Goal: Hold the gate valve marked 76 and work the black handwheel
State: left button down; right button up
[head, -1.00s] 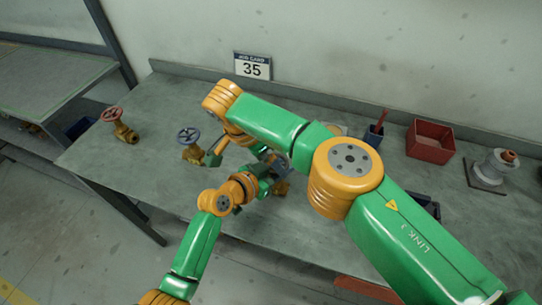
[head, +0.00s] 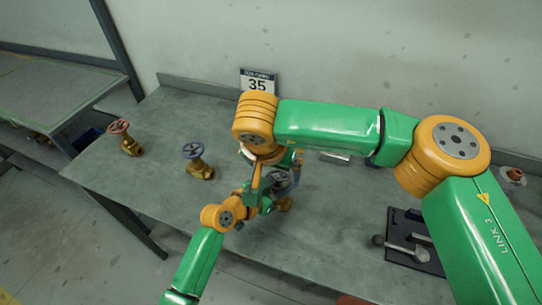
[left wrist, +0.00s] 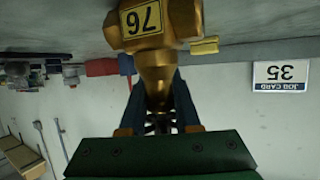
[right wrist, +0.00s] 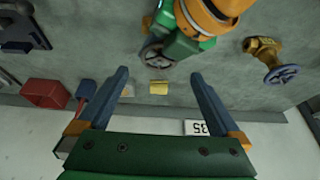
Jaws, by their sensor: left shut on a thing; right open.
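The brass gate valve, its yellow plate marked 76, fills the top of the left wrist view (left wrist: 142,20). My left gripper (left wrist: 157,80) is shut on its narrower brass part. In the head view the valve's brass (head: 286,204) shows beside the left gripper, partly hidden by my arms. Its dark handwheel (head: 281,183) is partly covered there; in the right wrist view the handwheel (right wrist: 152,54) shows beyond the fingertips, next to my left gripper. My right gripper (right wrist: 166,72) is open and empty, apart from the wheel.
Two other valves stand left on the bench: one red-wheeled (head: 127,138), one blue-wheeled (head: 196,164). A job card 35 (head: 257,82) is at the wall. A red bin (right wrist: 45,94) stands near the wall. The bench's left front is clear.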

aim_at(278, 178)
jog(key=v, duration=0.6)
jog(key=shift+s+r, duration=0.2)
jog(key=shift+a, duration=0.1)
jog(key=shift+m+h, duration=0.3)
jog(key=shift+m, duration=0.3)
jog(key=x, duration=1.2)
jog(key=shift+w+a, duration=0.15)
jog(key=shift+a, duration=0.2)
jog(key=c, duration=1.2)
